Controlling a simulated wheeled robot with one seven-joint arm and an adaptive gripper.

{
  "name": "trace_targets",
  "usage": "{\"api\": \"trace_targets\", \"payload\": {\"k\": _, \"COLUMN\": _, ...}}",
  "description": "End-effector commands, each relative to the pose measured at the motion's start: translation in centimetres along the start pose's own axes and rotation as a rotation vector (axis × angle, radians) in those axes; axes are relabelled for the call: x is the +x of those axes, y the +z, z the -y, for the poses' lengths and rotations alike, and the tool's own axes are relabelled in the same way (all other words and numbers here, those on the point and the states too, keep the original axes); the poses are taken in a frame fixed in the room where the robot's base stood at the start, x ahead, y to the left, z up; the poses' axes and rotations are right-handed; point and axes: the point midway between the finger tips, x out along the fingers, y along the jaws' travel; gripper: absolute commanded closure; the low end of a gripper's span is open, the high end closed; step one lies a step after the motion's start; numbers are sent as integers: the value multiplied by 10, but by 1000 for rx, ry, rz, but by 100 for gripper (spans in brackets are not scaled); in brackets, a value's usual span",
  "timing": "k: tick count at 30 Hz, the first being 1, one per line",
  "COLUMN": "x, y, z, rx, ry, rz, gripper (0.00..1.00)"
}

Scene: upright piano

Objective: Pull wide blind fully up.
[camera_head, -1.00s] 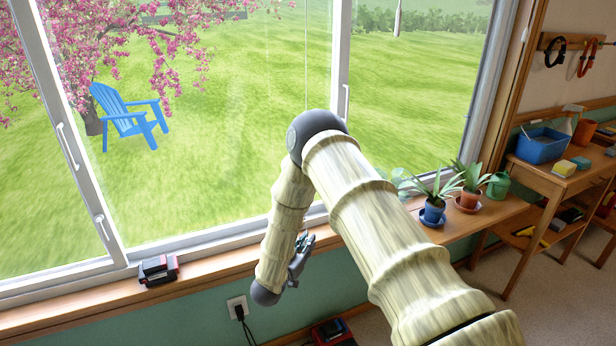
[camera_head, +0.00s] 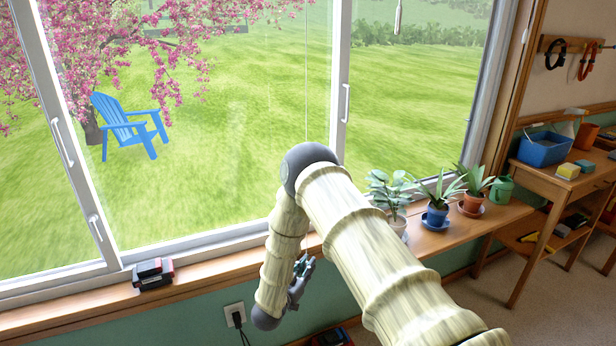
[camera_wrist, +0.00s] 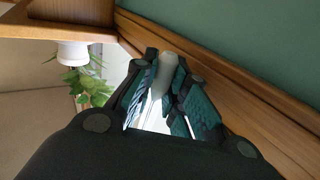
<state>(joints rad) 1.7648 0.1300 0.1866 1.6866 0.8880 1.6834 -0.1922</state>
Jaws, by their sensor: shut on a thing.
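My gripper (camera_head: 301,282) is low in front of the window sill in the head view, with my arm bent over it. In the wrist view, its fingers (camera_wrist: 160,92) are closed around a pale, slim cord pull (camera_wrist: 164,68). A thin blind cord (camera_head: 306,75) runs straight down the window above my arm; my arm hides its lower part. Another pale pull (camera_head: 398,17) hangs farther right, apart from my gripper. The blind itself is not in view; the visible window glass is uncovered.
Potted plants (camera_head: 437,212) stand on a wooden shelf right of my arm. Small dark red-and-black boxes (camera_head: 153,274) sit on the sill (camera_head: 205,286) at left. A wall outlet with a plug (camera_head: 235,315) is below. A wooden desk (camera_head: 560,178) stands at right.

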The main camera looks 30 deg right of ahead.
Motion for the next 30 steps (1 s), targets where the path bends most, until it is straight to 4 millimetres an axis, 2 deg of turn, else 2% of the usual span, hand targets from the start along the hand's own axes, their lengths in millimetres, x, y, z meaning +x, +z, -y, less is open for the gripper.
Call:
{"api": "trace_targets", "payload": {"k": 5, "x": -1, "y": 9, "z": -2, "rx": -4, "ry": 1, "rz": 3, "gripper": 100}}
{"api": "trace_targets", "payload": {"k": 24, "x": -1, "y": 85, "z": -2, "rx": -4, "ry": 1, "rz": 3, "gripper": 100}}
{"api": "trace_targets", "payload": {"k": 30, "x": -1, "y": 93, "z": -2, "rx": -4, "ry": 1, "rz": 3, "gripper": 100}}
